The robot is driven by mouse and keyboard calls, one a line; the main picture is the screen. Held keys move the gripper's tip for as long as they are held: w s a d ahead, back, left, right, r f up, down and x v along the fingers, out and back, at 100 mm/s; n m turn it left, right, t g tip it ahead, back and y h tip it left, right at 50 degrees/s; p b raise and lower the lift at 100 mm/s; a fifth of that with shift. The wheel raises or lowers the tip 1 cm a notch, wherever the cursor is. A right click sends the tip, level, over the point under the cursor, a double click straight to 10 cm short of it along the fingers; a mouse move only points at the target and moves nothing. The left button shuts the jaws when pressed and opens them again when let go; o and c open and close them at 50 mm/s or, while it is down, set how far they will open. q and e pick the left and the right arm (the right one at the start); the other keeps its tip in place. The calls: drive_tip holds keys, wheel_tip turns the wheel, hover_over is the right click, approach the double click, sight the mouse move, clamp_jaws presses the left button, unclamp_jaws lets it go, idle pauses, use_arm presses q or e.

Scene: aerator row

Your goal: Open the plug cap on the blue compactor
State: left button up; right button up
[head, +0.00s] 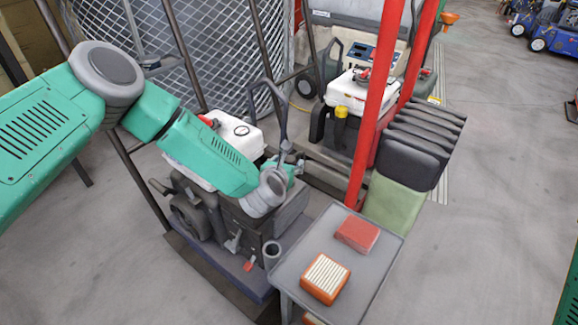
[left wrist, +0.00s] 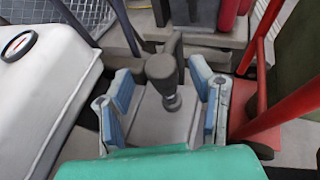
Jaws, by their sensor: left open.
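The compactor with the dark blue base plate (head: 258,283) stands at the centre of the head view, with a dark engine and a white tank (head: 238,137). My left gripper (head: 289,160) is over its engine top, near the upright dark handle. In the left wrist view, my left gripper (left wrist: 162,108) is open, its blue-padded fingers either side of a dark rounded knob on a short stem (left wrist: 161,75). The knob looks like the plug cap, but I cannot tell for sure. No grip on it shows. In the head view my arm hides that spot. My right gripper is not in view.
A grey cart (head: 370,262) with a red block (head: 357,234) and an orange-framed filter (head: 325,278) stands at the front right. A red post (head: 376,100) rises close to the gripper's right. Another machine with a white tank (head: 350,92) stands behind.

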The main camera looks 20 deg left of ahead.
sight(296, 157)
use_arm(q)
drive_tip(key=shift+w+d+f+b, duration=0.15)
drive_tip(key=shift+w+f, duration=0.05)
drive_tip(key=shift+w, duration=0.4)
drive_tip(key=shift+w+d+f+b, duration=0.1)
drive_tip(key=shift+w+f+b, duration=0.1)
drive_tip(key=shift+w, duration=0.35)
drive_tip(key=shift+a, duration=0.4)
drive_tip(key=shift+f, duration=0.1)
drive_tip(key=c, duration=1)
drive_tip(key=shift+d, duration=0.25)
clamp_jaws()
